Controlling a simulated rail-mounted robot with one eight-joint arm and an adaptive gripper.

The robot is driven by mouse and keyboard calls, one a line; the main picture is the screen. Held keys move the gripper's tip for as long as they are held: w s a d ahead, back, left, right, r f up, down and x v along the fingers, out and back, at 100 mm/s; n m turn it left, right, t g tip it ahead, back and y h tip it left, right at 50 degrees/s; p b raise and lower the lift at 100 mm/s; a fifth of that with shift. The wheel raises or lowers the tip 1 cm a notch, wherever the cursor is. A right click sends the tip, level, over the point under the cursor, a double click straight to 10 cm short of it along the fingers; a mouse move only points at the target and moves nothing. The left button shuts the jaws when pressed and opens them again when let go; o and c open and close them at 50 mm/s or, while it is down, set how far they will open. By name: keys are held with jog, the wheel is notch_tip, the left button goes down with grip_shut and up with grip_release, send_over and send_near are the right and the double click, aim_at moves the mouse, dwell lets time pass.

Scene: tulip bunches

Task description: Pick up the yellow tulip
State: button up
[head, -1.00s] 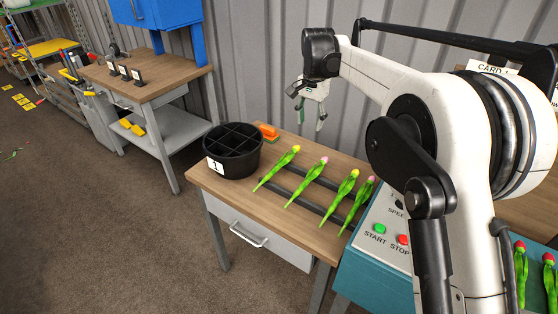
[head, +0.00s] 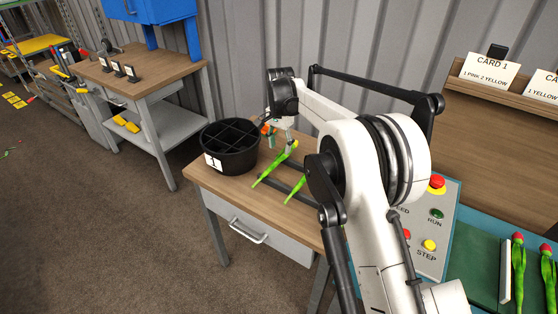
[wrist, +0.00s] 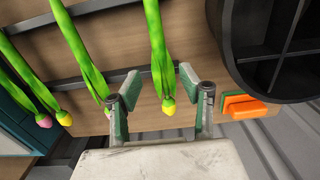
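A yellow tulip (head: 273,165) with a long green stem lies at the left end of the row on the wooden table, across dark rails. In the wrist view this tulip (wrist: 158,55) runs between the two fingers of my gripper (wrist: 160,84), its yellow head near the palm. My gripper (head: 283,143) is open, with gaps between the stem and both green-padded fingers. A second yellow tulip (wrist: 63,116) lies further left in the wrist view. My arm hides it in the head view. A tulip with a pinkish head (wrist: 88,70) lies between them, partly behind the left finger.
A black divided pot (head: 230,160) labelled 1 stands left of the tulips, close to my gripper. An orange and green block (wrist: 240,106) lies beside the right finger. Another pink tulip (wrist: 30,85) is at far left. A control panel (head: 440,215) stands at the right.

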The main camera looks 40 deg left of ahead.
aim_at(279, 157)
jog(key=shift+s+f, duration=0.15)
jog(key=shift+f, duration=2.6)
grip_shut()
